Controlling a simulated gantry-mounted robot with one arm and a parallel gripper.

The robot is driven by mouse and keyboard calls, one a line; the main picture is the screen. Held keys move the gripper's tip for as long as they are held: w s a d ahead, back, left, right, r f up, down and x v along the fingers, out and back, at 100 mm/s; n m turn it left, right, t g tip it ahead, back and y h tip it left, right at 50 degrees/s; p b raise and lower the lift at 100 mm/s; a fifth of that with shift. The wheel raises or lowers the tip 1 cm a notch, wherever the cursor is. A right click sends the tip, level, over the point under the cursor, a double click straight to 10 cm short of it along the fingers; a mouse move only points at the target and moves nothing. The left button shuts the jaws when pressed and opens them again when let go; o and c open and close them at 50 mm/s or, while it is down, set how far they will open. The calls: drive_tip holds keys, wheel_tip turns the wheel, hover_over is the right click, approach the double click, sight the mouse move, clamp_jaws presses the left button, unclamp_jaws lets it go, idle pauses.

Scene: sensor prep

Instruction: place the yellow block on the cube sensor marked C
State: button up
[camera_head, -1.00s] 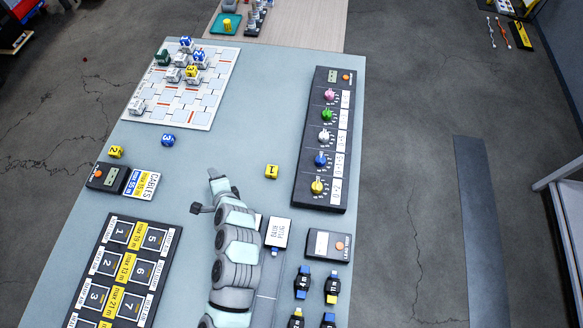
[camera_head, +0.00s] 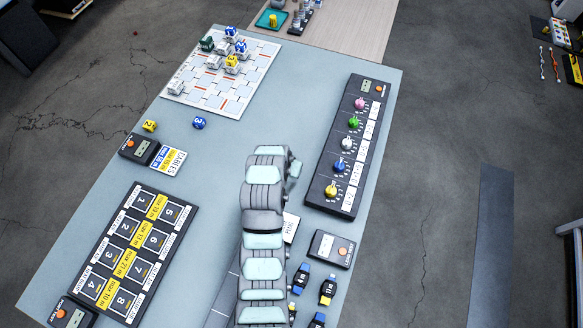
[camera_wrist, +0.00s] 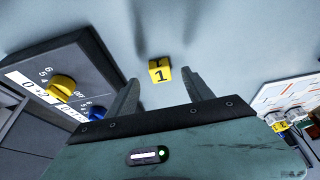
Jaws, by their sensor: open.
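A yellow block marked 1 (camera_wrist: 159,72) lies on the table in the wrist view, ahead of and between the fingers of my gripper (camera_wrist: 160,78). The fingers are apart and hold nothing. In the head view my arm hides this block and the gripper's fingers. Another yellow block, marked 2 (camera_head: 150,125), lies at the table's left side. White cube sensors (camera_head: 213,61) stand on the white board (camera_head: 205,100) at the far end. Some carry blue, green or yellow blocks, including a yellow block (camera_head: 231,61). Their letters are too small to read, so I cannot tell which is C.
A dark knob panel (camera_head: 318,198) stands at the right; its yellow knob (camera_wrist: 62,88) is near my gripper's left side. A blue block marked 3 (camera_head: 199,123) lies before the board. A numbered panel (camera_head: 185,213) is at left.

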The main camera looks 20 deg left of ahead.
drive_tip(key=shift+w+p+x, duration=0.15)
drive_tip(key=shift+w+x, duration=0.05)
drive_tip(key=shift+x, duration=0.9)
drive_tip(key=shift+w+p+x, duration=0.15)
drive_tip(key=shift+w+x, duration=0.1)
drive_tip(key=shift+x, duration=0.85)
drive_tip(key=shift+w+f, duration=0.15)
drive_tip(key=shift+f, duration=0.2)
drive_tip(key=shift+c, duration=0.4)
clamp_jaws()
